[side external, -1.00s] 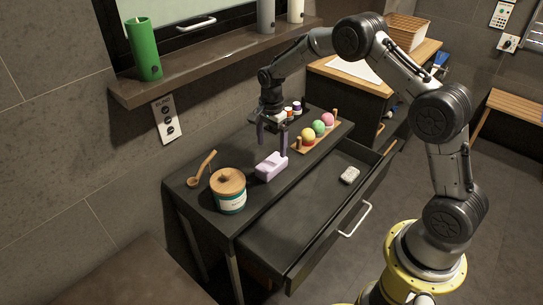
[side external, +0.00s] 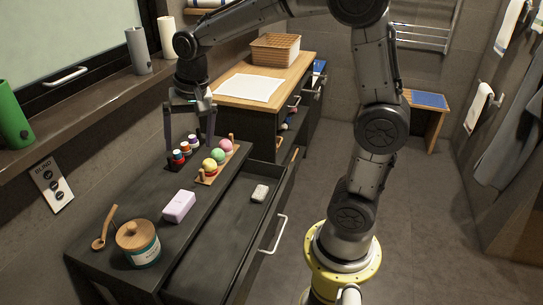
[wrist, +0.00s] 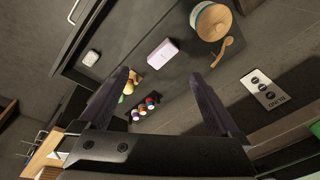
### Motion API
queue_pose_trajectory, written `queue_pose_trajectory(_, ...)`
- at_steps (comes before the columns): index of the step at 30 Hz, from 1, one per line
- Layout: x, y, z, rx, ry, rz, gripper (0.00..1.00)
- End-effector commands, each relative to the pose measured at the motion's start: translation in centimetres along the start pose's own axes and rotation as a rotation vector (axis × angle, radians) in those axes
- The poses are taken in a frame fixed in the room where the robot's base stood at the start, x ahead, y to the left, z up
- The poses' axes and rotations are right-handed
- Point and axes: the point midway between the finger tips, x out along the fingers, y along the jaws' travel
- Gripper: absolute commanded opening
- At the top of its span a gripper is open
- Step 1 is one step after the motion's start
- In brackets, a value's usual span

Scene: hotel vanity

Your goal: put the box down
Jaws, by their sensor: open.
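A small lilac box (side external: 179,206) rests flat on the dark vanity top (side external: 105,232), near the open drawer's edge. It also shows in the wrist view (wrist: 163,52), apart from the fingers. My gripper (side external: 189,142) is open and empty, raised above the vanity beyond the box, over the area of small bottles. In the wrist view its two spread fingers (wrist: 158,76) have nothing held between them.
Coloured balls (side external: 217,155) on a wooden tray and small bottles (side external: 184,149) are near my gripper. The open drawer (side external: 225,238) holds a white bar (side external: 260,193).

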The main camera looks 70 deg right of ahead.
Motion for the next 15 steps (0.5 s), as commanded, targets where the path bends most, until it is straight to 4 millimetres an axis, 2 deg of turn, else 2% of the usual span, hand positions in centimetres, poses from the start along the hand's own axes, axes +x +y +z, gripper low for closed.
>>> queue_pose_trajectory(1, -2.1, 1.2, 1.8, -0.087, 0.025, -0.026, 0.98)
queue_pose_trajectory(6, -6.0, 5.6, 7.3, -0.389, 0.102, -0.085, 0.98)
queue_pose_trajectory(9, -7.0, 8.3, 10.3, -0.553, 0.152, -0.109, 0.98)
queue_pose_trajectory(12, -7.1, 10.5, 12.8, -0.688, 0.193, -0.124, 0.98)
queue_pose_trajectory(15, -6.9, 12.0, 14.3, -0.783, 0.223, -0.131, 0.98)
